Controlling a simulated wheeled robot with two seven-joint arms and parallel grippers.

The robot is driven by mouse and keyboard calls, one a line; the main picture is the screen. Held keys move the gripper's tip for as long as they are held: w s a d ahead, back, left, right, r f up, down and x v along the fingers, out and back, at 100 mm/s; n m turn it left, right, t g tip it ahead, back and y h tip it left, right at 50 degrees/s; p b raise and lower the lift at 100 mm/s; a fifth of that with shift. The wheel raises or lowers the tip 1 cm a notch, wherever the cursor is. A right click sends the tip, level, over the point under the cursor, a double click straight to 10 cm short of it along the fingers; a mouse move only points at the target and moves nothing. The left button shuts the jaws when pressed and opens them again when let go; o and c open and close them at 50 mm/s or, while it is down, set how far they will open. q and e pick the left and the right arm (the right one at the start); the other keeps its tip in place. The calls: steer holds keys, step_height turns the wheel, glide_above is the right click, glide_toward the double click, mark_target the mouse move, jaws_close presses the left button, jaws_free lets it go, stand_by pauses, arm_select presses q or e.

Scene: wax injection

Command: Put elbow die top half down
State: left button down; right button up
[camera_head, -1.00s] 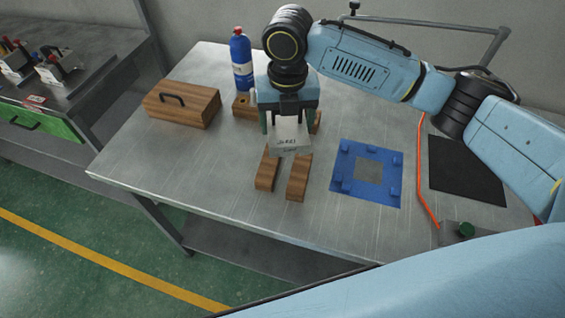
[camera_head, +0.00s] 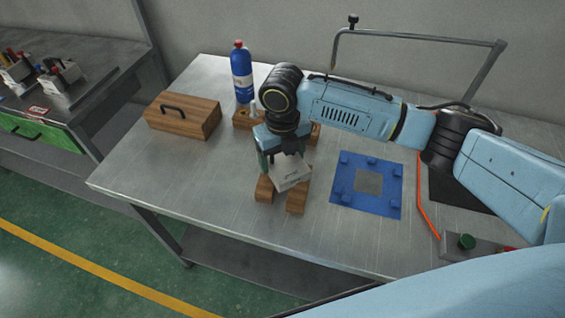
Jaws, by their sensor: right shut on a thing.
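The elbow die top half (camera_head: 291,176) is a silver-grey metal block with dark markings, tilted in the view. My right gripper (camera_head: 284,160) is shut on it, pointing down. The block is at two parallel wooden blocks (camera_head: 296,200) on the metal table, covering their far parts. I cannot tell whether it touches them. My left gripper is not in view.
A blue fixture plate (camera_head: 345,204) lies to the right. A wooden box with a handle (camera_head: 196,112) stands at the left, and a blue bottle (camera_head: 241,75) behind. An orange cord (camera_head: 424,205) and a green button (camera_head: 466,241) are at the right. The table's front left is clear.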

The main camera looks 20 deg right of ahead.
mark_target(282, 167)
steer(key=shift+f, duration=1.2)
steer(key=shift+f, duration=0.6)
steer(key=o, duration=1.5)
steer(key=shift+o, duration=0.2)
step_height(282, 167, up, 13)
steer(key=shift+r, duration=0.1)
